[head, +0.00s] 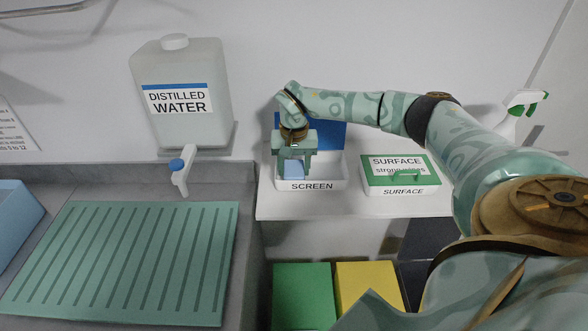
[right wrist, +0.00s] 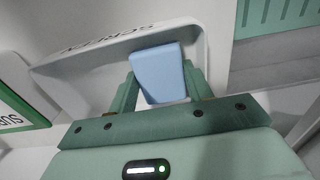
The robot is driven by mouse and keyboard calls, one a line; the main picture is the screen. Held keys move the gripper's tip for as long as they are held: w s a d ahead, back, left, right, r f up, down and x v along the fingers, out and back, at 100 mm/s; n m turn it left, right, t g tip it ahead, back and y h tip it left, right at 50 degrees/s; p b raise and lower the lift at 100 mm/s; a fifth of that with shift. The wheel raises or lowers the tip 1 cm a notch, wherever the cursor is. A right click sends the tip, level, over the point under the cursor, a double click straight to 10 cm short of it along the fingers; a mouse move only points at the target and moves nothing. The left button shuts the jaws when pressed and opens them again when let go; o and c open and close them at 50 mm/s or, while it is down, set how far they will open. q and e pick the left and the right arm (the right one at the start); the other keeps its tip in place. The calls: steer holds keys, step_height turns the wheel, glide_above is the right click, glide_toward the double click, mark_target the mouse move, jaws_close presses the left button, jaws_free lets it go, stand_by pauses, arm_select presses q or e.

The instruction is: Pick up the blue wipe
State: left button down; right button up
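The blue wipe (head: 293,170) is a light blue block in the white box labelled SCREEN (head: 334,183). My right gripper (head: 295,167) points down into that box, with a finger on each side of the wipe. In the right wrist view the wipe (right wrist: 159,72) sits between the fingertips (right wrist: 159,80), slightly askew to them. The fingers are apart and close to its sides; I cannot tell whether both press on it. The wipe's underside is hidden. My left gripper is not in view.
The SCREEN box's blue lid (head: 325,135) stands up behind my gripper. A closed green-lidded SURFACE box (head: 427,172) is to its right. A DISTILLED WATER container (head: 185,60) with a tap stands at left, above a green ribbed mat (head: 221,225). Green (head: 301,295) and yellow (head: 366,290) bins stand below.

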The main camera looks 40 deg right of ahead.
mark_target(294, 170)
steer(key=shift+r, duration=0.55)
step_height(294, 170, up, 3)
steer(key=shift+s+a+f, duration=0.1)
steer(key=shift+s, duration=0.05)
steer(key=s+a+r, duration=0.8)
steer(key=s+r, duration=0.1)
steer(key=s, duration=0.2)
